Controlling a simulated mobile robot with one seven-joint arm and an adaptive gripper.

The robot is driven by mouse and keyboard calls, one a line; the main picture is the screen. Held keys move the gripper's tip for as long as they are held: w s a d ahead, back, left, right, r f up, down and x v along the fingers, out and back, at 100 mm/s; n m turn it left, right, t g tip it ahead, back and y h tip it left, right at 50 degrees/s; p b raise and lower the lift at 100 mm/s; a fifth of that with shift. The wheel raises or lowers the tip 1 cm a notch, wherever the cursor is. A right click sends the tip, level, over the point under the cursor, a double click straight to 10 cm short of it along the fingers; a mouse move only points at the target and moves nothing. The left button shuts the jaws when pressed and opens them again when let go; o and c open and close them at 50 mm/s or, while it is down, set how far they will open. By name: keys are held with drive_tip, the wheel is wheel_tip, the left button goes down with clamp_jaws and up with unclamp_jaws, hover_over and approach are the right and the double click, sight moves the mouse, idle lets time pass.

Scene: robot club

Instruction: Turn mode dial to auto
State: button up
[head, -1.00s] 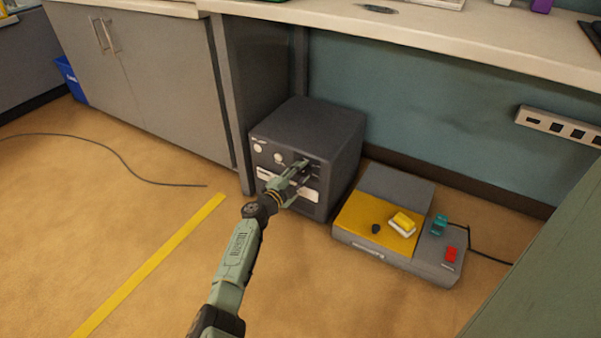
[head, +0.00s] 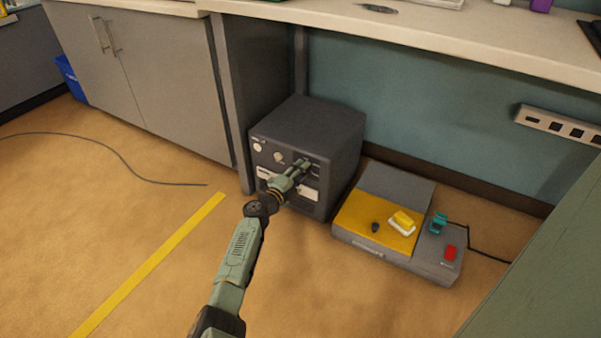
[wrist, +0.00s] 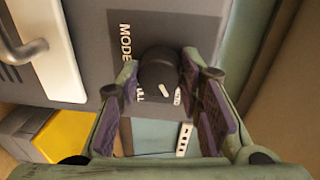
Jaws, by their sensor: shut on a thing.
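The mode dial (wrist: 158,76) is a round black knob with a white pointer mark on the front of a dark grey cabinet (head: 312,120). In the wrist view the word MODE stands beside it, turned sideways, with two more labels partly hidden by the knob and fingers. My gripper (wrist: 160,72) is shut on the dial, one finger on each side of it. In the head view my gripper (head: 303,166) reaches the upper right of the cabinet front and hides the dial. The pointer lies slanted, towards the partly covered label on the right in the wrist view.
A white panel with a handle (wrist: 45,45) is on the cabinet front. A grey and yellow device (head: 360,215) stands on the floor to the right, bearing a yellow-and-white block (head: 403,222). A countertop (head: 430,45) overhangs behind.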

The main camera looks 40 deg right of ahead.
drive_tip(key=o, duration=1.2)
drive_tip(key=shift+v, duration=3.75)
